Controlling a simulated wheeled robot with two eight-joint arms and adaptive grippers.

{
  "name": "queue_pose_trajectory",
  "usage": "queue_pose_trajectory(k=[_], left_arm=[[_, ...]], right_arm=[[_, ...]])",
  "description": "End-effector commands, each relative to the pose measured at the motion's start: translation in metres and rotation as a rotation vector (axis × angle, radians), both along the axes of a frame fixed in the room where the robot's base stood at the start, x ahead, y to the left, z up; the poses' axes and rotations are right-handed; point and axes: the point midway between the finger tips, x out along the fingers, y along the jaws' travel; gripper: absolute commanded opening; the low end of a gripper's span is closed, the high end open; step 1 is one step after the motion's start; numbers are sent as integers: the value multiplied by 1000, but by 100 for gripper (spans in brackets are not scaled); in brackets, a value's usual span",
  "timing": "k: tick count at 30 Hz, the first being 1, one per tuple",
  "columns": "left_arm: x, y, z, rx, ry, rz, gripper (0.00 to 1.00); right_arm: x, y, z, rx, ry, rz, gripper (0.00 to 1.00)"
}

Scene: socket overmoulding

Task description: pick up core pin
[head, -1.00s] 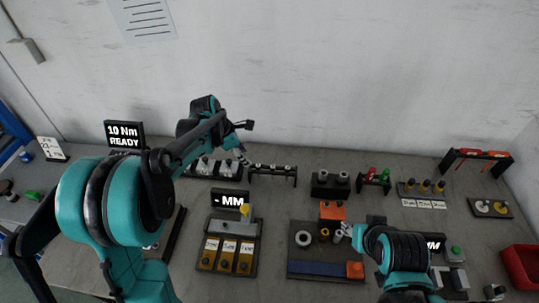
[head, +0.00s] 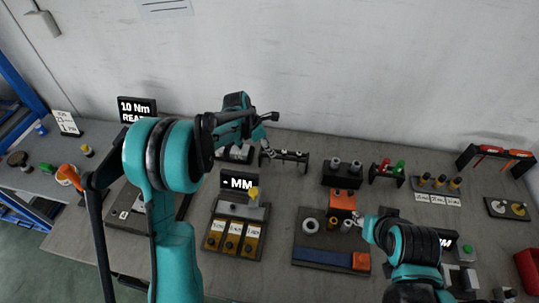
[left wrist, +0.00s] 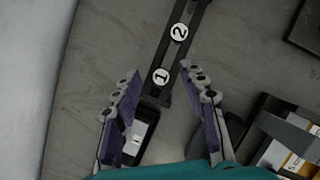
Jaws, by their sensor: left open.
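A black rack (head: 293,157) with several silver-topped pins stands at the back middle of the bench; I take these for core pins but cannot be sure. My left gripper (head: 264,144) is at the rack's left end in the head view. Its fingers (left wrist: 160,72) are open and empty, one either side of top 1, apart from it. My right gripper (head: 368,228) is beside a silver cylinder (head: 346,226); its jaws are too small to read.
A black block with grey cylinders (head: 341,174) stands right of the rack. A tray with yellow pockets (head: 210,241) and an orange block (head: 342,199) are nearer. A dark block with a white label (left wrist: 138,137) lies low between my left fingers. The wall is close behind.

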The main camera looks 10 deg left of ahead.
Motion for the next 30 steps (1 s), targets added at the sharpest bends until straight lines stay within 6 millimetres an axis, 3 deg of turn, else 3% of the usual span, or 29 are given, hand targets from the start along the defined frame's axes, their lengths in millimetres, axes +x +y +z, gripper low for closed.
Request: queue_pose_trajectory(k=[2, 3, 7, 8, 20, 30], left_arm=[[0, 0, 1, 0, 0, 0, 42], [0, 0, 1, 0, 0, 0, 37], [0, 0, 1, 0, 0, 0, 3], [0, 0, 1, 0, 0, 0, 0], [0, 1, 9, 1, -1, 0, 0], [0, 0, 76, 0, 0, 0, 0]], right_arm=[[0, 0, 1, 0, 0, 0, 40], [0, 0, 1, 0, 0, 0, 40], [0, 0, 1, 0, 0, 0, 40], [0, 0, 1, 0, 0, 0, 40], [0, 0, 4, 0, 0, 0, 40], [0, 0, 26, 0, 0, 0, 40]])
